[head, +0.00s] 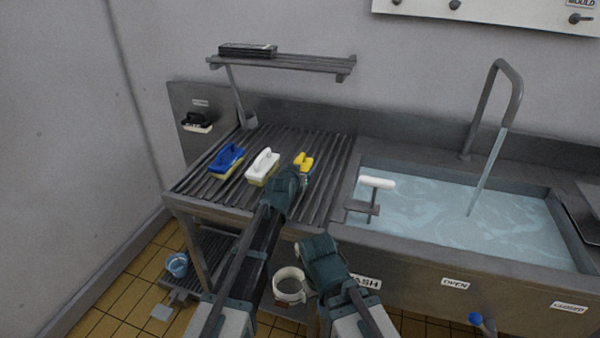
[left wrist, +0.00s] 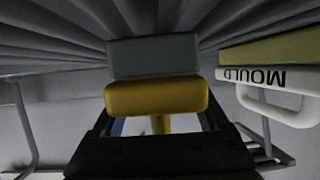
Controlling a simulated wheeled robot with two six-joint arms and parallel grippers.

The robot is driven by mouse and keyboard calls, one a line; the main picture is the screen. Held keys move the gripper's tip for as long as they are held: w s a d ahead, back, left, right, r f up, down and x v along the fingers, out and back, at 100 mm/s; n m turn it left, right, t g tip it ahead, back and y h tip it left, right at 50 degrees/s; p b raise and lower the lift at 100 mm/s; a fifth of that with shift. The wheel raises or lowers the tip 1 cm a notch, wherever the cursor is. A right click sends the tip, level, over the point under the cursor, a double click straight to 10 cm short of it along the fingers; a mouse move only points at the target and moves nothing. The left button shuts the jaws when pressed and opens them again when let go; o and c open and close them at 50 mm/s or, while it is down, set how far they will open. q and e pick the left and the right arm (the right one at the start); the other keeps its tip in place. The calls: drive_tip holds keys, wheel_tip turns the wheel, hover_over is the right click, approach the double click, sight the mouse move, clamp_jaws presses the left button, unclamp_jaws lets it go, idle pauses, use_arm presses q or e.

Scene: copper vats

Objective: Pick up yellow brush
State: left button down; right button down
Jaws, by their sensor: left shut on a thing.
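The yellow brush (head: 304,160) is at the right of a row of brushes on the slatted drainboard (head: 330,190). My left gripper (head: 292,178) is right at the brush and partly covers it. In the left wrist view, the yellow brush (left wrist: 157,97) sits between the fingers, with its grey bristle side (left wrist: 153,55) toward the slats. The left gripper is shut on it. Whether the bristles still touch the slats is hard to tell. My right gripper (head: 320,250) is low in front of the sink's front panel. Its fingers are not clear.
A white brush (head: 262,165) stands just left of the yellow one; in the left wrist view its side reads MOULD (left wrist: 255,76). A blue brush (head: 227,160) is farther left. The water-filled sink (head: 470,215) is on the right. A white mug-like vessel (head: 289,284) is beside my right gripper.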

sight(299, 161)
use_arm(q)
drive_tip(key=shift+r+p, duration=0.55)
drive_tip(key=shift+r, duration=0.1)
wheel_tip(299, 161, up, 3)
drive_tip(key=p, duration=0.2)
drive_tip(key=shift+p, duration=0.4)
drive_tip(key=s, duration=1.4)
drive_tip(key=shift+s+a+r+p, duration=0.15)
drive_tip(key=shift+s+r+p, duration=0.15)
drive_tip(key=shift+s+p, duration=0.1)
drive_tip(key=shift+s, duration=0.65)
drive_tip(key=shift+r, duration=0.1)
